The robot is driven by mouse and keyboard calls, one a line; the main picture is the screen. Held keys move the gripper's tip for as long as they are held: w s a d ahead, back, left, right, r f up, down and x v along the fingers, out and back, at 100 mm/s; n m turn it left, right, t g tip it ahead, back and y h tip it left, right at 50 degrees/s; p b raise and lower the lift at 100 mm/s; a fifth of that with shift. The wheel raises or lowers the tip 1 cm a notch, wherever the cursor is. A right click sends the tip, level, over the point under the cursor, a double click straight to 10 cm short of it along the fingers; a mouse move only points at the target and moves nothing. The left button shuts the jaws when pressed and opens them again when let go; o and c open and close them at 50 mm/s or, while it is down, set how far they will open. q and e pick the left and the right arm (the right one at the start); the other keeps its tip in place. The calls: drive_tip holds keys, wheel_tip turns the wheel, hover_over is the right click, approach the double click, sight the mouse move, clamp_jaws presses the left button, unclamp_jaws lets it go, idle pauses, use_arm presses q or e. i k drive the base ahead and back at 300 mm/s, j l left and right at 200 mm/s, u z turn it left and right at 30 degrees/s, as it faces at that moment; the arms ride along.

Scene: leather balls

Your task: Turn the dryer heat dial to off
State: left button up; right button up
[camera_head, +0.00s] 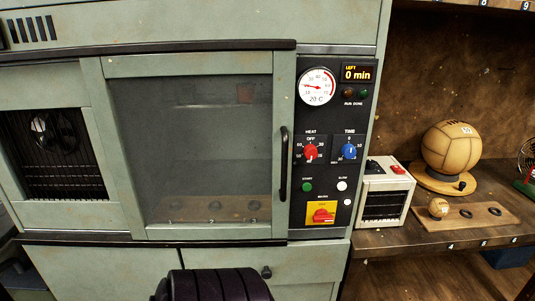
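The heat dial (311,152) is a red knob on the black control panel (325,225) of the pale green dryer, under the label HEAT. OFF is marked at the top of its scale, with numbers around the sides. The knob is too small to tell exactly where its pointer stands. The blue time dial (349,152) is to its right. Above them are a round temperature gauge (316,87), its needle pointing left, and a display (357,73) reading "LEFT 0 min". Neither of my grippers shows in the head view.
The dryer's glass door (200,140) is shut, with a dark vertical handle (283,165) left of the panel. Below the dials are a green start button (307,187) and a red switch on yellow (322,216). A shelf at right holds a small white device (384,195) and a leather ball (451,148).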

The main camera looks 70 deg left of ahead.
sight(310, 152)
drive_tip(key=u, duration=1.9)
